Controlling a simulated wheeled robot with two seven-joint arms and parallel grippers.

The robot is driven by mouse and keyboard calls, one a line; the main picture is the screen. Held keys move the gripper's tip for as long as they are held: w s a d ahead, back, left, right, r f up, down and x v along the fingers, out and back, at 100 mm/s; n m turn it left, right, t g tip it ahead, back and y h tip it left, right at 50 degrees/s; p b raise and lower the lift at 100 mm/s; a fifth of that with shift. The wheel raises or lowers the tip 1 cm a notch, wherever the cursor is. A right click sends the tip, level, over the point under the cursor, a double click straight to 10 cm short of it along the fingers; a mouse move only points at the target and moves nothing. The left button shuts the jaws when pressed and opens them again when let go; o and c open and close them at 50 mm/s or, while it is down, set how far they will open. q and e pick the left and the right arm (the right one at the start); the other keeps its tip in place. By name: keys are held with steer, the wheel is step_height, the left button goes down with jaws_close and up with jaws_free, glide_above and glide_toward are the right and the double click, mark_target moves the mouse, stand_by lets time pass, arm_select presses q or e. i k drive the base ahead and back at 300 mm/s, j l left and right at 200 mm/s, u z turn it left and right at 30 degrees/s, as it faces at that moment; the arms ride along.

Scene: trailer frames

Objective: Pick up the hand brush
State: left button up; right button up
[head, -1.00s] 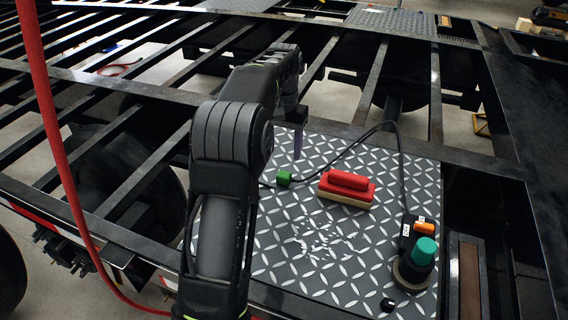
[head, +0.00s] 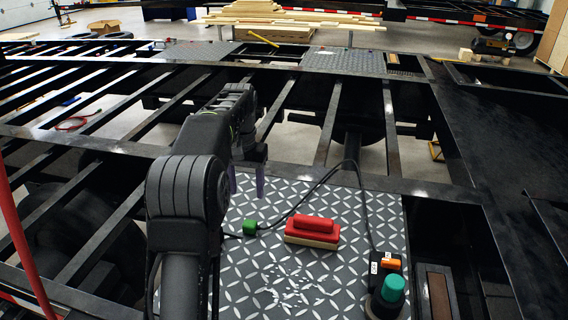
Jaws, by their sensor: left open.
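The hand brush (head: 312,229) has a red grip and red body over a pale bristle base. It lies upright on the diamond-pattern metal plate (head: 340,265), right of my left arm. My left gripper (head: 246,183) is above the plate's far left part, to the left of the brush and apart from it. Its fingers point down, and it is open with nothing seen in it. My arm hides the left part of the plate. My right gripper is not in view.
A green connector (head: 250,227) on a black cable lies left of the brush. A green-topped device (head: 390,291) and a black box with an orange switch (head: 385,264) stand at the plate's right. White flakes (head: 291,287) lie in front of the brush. Open trailer beams surround the plate.

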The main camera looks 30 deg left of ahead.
mark_target(314, 231)
steer(key=k, duration=1.5)
